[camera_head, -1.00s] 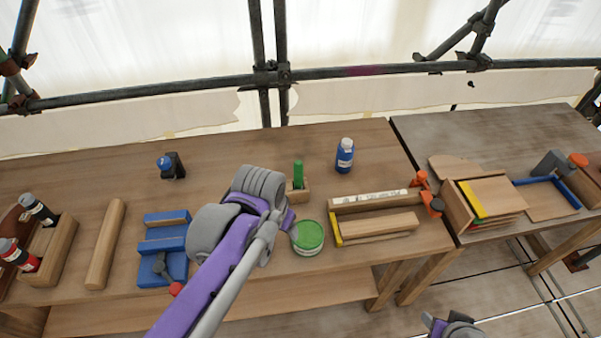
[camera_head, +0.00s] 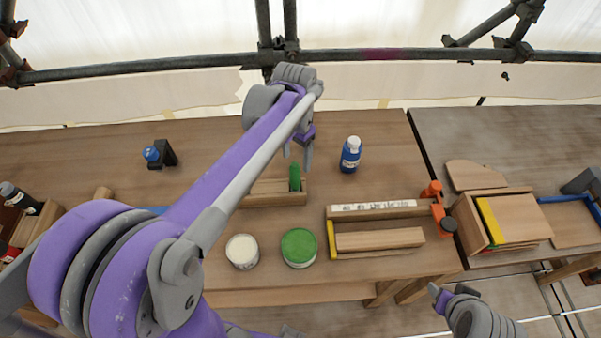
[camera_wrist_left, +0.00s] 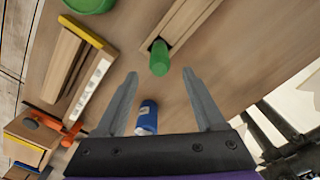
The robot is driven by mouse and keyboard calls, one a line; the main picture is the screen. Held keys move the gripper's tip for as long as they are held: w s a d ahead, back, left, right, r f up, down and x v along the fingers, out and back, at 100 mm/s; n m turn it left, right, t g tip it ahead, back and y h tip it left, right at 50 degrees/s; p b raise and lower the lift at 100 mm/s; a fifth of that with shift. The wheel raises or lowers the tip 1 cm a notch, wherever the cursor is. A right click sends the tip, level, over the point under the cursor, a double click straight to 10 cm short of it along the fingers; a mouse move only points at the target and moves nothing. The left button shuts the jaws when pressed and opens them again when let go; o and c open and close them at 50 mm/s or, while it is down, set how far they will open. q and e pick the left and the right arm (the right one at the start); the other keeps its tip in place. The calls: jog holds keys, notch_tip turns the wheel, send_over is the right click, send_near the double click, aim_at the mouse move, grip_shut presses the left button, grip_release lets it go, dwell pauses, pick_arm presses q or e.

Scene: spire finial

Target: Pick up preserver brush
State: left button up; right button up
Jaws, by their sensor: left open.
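The preserver brush appears to be the green-handled piece (camera_head: 295,177) standing in a slot at the right end of a long wooden holder (camera_head: 262,197). In the left wrist view its round green handle (camera_wrist_left: 160,58) shows between and just beyond the fingertips; its lower part is hidden in the holder. My left gripper (camera_head: 298,155) is open and empty, above the table behind the handle. Its two fingers (camera_wrist_left: 160,75) are spread wide in the wrist view, apart from the handle. At the lower right, part of my right arm's end (camera_head: 440,292) shows; its fingers are not clear.
A blue bottle (camera_head: 351,154) stands right of the gripper. A green-lidded tin (camera_head: 299,248) and a white-topped tin (camera_head: 242,251) stand in front of the holder. A wooden tray with a yellow end (camera_head: 331,240) lies to the right. The table behind the holder is mostly clear.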

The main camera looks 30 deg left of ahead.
aim_at(295, 165)
pick_arm(q)
jog(key=f, duration=0.1)
jog(key=s+f, duration=0.1)
jog(key=f, duration=0.1)
jog(key=shift+f, duration=0.2)
jog(key=shift+w+f, duration=0.2)
jog(key=shift+f, duration=2.55)
grip_shut()
